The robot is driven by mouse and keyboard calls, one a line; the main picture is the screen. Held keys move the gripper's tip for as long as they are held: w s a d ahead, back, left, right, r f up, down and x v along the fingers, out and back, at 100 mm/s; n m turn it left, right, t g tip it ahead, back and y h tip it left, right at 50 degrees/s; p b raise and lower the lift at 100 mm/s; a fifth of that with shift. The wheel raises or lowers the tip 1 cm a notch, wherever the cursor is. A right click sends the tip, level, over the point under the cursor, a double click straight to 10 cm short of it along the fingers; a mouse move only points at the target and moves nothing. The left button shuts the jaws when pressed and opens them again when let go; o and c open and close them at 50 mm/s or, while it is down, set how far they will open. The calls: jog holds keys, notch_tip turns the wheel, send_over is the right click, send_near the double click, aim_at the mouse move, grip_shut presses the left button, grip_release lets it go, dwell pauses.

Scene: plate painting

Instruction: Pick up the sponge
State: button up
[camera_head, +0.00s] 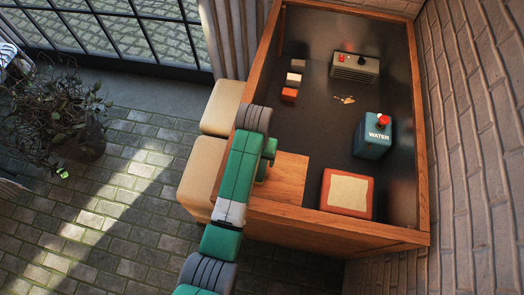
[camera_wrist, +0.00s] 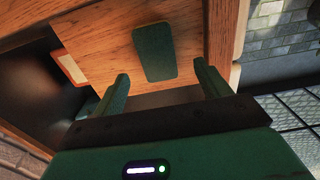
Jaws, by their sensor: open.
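The sponge (camera_wrist: 155,45) appears as a dark green, rounded rectangular block lying on a wooden board (camera_wrist: 98,38) in the wrist view. My gripper (camera_wrist: 161,70) is open, with its two green fingers apart. The sponge shows in the gap between and beyond the fingertips, and nothing is held. How far the fingers are above it is hard to tell. In the head view my gripper (camera_head: 266,158) is over the wooden board (camera_head: 290,180) at the table's near left, and the sponge is hidden behind my arm.
A wood-framed dark table (camera_head: 320,120) holds a red-edged pale pad (camera_head: 347,192), a blue WATER container (camera_head: 373,138) with a red top, a grey box (camera_head: 354,68), several small blocks (camera_head: 293,79) and a yellowish splash (camera_head: 345,99). Beige stools (camera_head: 222,108) stand left. A brick wall (camera_head: 475,130) is right.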

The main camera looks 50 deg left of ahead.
jog(key=f, duration=0.5)
jog(key=shift+s+d+f, duration=0.1)
jog(key=shift+d+f, duration=0.1)
jog(key=shift+d, duration=0.1)
jog(key=shift+f, duration=0.5)
jog(key=shift+c, duration=0.3)
jog(key=c, duration=1)
